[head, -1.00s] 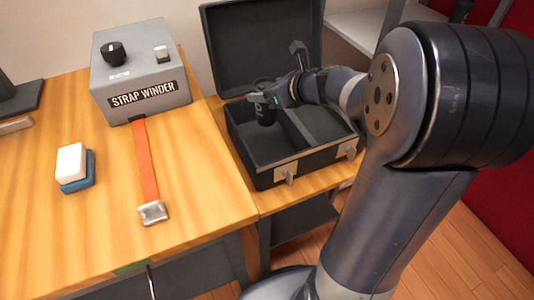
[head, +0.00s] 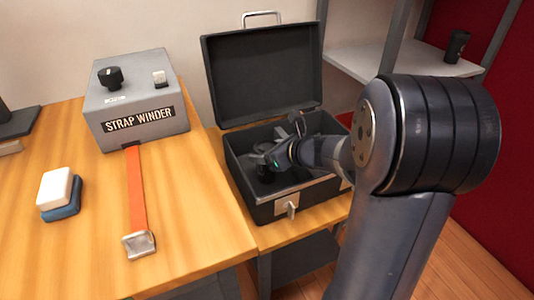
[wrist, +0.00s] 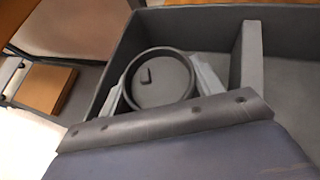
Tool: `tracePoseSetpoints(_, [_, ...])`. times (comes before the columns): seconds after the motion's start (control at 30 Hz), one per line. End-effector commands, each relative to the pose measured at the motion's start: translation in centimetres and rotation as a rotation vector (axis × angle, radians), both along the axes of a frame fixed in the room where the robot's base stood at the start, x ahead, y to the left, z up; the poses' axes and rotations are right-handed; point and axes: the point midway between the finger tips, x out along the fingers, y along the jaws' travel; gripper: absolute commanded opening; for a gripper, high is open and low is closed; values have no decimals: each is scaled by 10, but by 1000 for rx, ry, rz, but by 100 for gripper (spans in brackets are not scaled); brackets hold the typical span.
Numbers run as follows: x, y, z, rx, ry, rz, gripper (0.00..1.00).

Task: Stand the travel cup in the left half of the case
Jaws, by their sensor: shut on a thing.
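The open case (head: 262,207) stands on the wooden bench with its lid up, and a divider (wrist: 245,55) splits it into halves. My gripper (head: 266,160) reaches down into the left half. In the wrist view, its two pale fingers grip the sides of the dark round travel cup (wrist: 160,80), seen from above with a small raised tab on its lid. The cup looks upright inside the left half, beside the divider. My gripper hides most of it in the head view. I cannot tell whether its base touches the case floor.
The strap winder (head: 138,100) with its orange strap (head: 137,195) sits left of the case. A white and blue block (head: 57,195) lies farther left. A dark cup-like object (head: 457,46) stands on the shelf (head: 390,62) at right. The raised lid (head: 262,75) borders the case's back.

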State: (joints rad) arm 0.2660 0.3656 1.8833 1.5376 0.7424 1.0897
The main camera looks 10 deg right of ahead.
Motion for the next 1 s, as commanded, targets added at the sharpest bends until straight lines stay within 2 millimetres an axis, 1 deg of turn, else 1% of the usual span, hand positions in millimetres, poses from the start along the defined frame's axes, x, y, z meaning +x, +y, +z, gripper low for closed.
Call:
tracePoseSetpoints(0.1, [0, 0, 1, 1, -1, 0, 53])
tracePoseSetpoints(0.27, [0, 0, -5, 1, -1, 0, 53])
tracePoseSetpoints(0.3, [0, 0, -3, 0, 0, 0, 65])
tracePoseSetpoints(0.53, [0, 0, -3, 1, 1, 0, 84])
tracePoseSetpoints(0.77, [0, 0, -2, 1, 1, 0, 84])
tracePoseSetpoints(0.87, [0, 0, 2, 1, 1, 0, 84])
tracePoseSetpoints(0.93, [-4, -4, 7, 0, -1, -3, 84])
tracePoseSetpoints(1.0, [-14, -11, 13, 1, -2, -4, 84])
